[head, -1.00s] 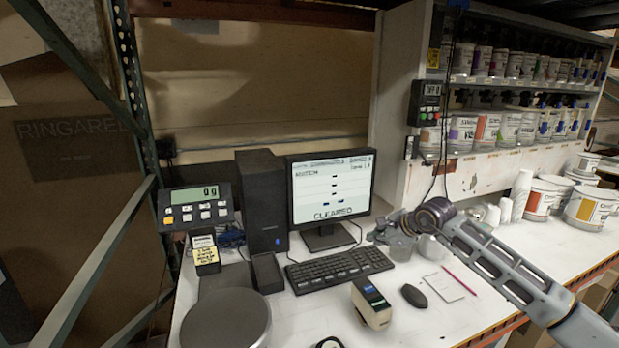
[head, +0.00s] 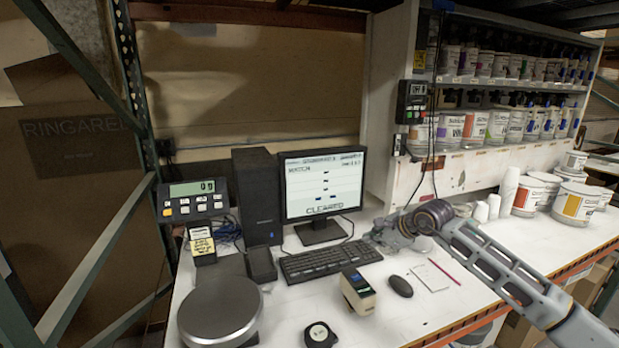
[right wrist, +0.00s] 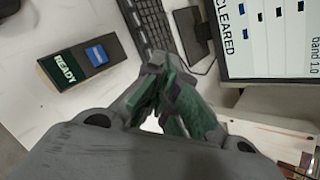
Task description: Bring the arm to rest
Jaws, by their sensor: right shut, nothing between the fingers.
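My right arm reaches in from the lower right of the head view. Its right gripper (head: 384,234) hangs above the white worktop, just right of the keyboard (head: 330,261). In the right wrist view the fingers (right wrist: 170,95) are closed together with nothing between them. The keyboard and the monitor (right wrist: 262,40) show beyond the fingertips there. My left gripper is in neither view.
A label device (head: 357,291) reading READY in the wrist view, a mouse (head: 400,286), a notepad (head: 430,277) and a tape measure (head: 320,335) lie on the worktop. A round scale plate (head: 219,310) is at left. Tubs (head: 578,203) stand at right below the colorant rack (head: 398,183).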

